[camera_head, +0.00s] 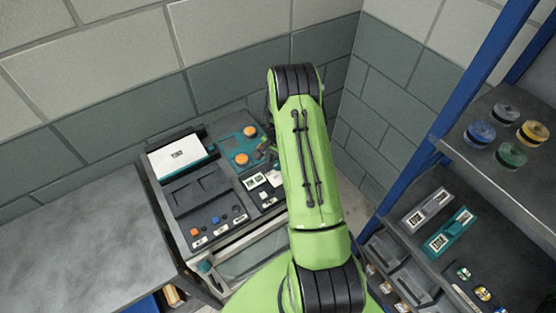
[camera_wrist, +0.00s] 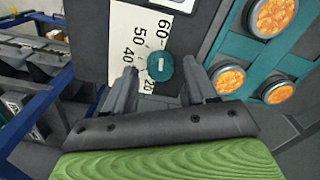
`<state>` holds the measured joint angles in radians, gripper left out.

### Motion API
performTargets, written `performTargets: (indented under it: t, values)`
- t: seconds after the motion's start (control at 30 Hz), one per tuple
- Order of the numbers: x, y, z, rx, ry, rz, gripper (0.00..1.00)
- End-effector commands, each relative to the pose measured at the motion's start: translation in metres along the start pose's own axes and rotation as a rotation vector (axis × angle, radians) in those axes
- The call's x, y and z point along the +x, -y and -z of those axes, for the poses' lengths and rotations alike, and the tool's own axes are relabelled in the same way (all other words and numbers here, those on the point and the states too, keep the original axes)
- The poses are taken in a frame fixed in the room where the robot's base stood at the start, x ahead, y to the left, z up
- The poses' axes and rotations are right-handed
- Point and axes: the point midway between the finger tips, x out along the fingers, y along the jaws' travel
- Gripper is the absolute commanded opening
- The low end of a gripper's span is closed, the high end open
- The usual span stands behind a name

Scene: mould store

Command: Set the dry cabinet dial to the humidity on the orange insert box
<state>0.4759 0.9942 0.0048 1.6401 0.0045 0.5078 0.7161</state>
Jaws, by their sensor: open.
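A teal round dial (camera_wrist: 160,67) with a pale mark sits on a dark panel in the wrist view. Beside it is a white scale plate (camera_wrist: 126,30) with numbers including 60, 50, 40 and 20. I cannot tell which number the mark points to. My gripper (camera_wrist: 162,78) is open, with one finger on each side of the dial; whether they touch it is unclear. In the head view my arm hides most of the gripper and the dial cannot be made out. I cannot make out an orange insert box in either view.
A teal panel with round orange parts (camera_wrist: 271,16) is right of the dial. In the head view, a dark console (camera_head: 180,200) with small buttons stands against the wall. A grey bench (camera_head: 75,240) is left; a shelf rack (camera_head: 395,165) with coloured spools (camera_head: 480,133) is right.

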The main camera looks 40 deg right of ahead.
Motion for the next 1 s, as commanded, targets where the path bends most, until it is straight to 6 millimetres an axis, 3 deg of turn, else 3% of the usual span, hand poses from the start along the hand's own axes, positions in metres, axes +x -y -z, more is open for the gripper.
performTargets:
  t: [0.3, 0.7, 1.0]
  values:
    - [0.0068, 0.0002, 0.0002, 0.0, -0.001, 0.001, 0.56]
    - [0.0065, 0.0001, 0.0002, 0.0, -0.001, 0.001, 0.0]
    - [0.0076, 0.0005, 0.0002, -0.047, -0.001, 0.001, 0.0]
